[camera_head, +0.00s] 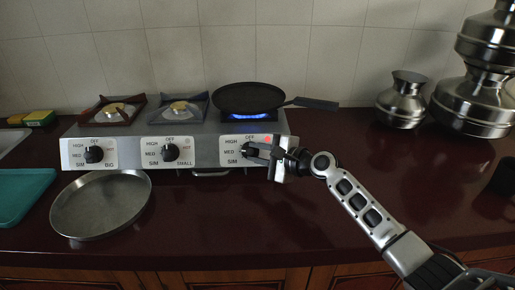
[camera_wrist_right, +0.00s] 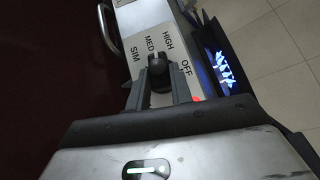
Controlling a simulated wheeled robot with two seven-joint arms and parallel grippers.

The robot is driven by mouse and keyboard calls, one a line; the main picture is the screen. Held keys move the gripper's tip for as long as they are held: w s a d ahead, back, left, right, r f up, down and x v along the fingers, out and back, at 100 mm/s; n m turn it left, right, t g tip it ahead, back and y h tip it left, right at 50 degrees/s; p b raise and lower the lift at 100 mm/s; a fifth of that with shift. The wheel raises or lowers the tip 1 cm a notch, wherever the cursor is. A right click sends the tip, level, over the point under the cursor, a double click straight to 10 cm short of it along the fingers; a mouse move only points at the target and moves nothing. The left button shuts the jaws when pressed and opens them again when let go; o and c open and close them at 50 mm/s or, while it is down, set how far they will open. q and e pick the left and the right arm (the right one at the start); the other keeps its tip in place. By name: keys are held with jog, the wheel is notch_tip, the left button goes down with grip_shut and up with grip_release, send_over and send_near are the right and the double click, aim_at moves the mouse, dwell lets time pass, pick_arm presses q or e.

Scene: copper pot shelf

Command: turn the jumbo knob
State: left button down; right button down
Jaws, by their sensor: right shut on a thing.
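The jumbo knob (camera_head: 247,148) is the black dial on the rightmost panel of the stove (camera_head: 215,127). HIGH, MED and SIM show around it; my gripper covers the right part of that panel. My right gripper (camera_head: 256,150) reaches in from the right and is shut on the knob. In the right wrist view the black knob (camera_wrist_right: 159,68) sits between the two grey fingers (camera_wrist_right: 163,84). A blue flame (camera_head: 249,116) burns under the pan, and a red light (camera_head: 267,139) shows on the panel. My left gripper is not in view.
A black frying pan (camera_head: 247,97) sits on the right burner, its handle (camera_head: 315,103) pointing right above my gripper. Two other knobs (camera_head: 93,154) (camera_head: 170,152) are to the left. A round metal tray (camera_head: 101,205) lies in front.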

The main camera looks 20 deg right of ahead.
jog(key=shift+w+d+r+n+g+p, duration=0.1)
jog(key=shift+r+n+g+p, duration=0.15)
jog(key=shift+n+g+p, duration=0.35)
jog(key=shift+w+r+n+g+p, duration=0.1)
jog(key=shift+r+n+g+p, duration=0.15)
jog(key=shift+n+g+p, duration=0.35)
jog(key=shift+r+n+g+h+p, duration=0.1)
jog(key=shift+n+g+h+p, duration=0.2)
jog(key=shift+n+g+p, duration=0.35)
jog(key=shift+w+n+g+h+p, duration=0.15)
jog(key=shift+n+g+h+p, duration=0.35)
jog(key=shift+n+g, duration=0.65)
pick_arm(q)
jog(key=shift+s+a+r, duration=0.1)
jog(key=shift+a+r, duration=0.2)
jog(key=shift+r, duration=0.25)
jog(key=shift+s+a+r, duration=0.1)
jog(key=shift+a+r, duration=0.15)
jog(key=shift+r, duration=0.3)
pick_arm(e)
jog(key=shift+w+a+r+n+g+h, duration=0.1)
jog(key=shift+a+n+g+h, duration=0.1)
jog(key=shift+n+g+h, duration=0.4)
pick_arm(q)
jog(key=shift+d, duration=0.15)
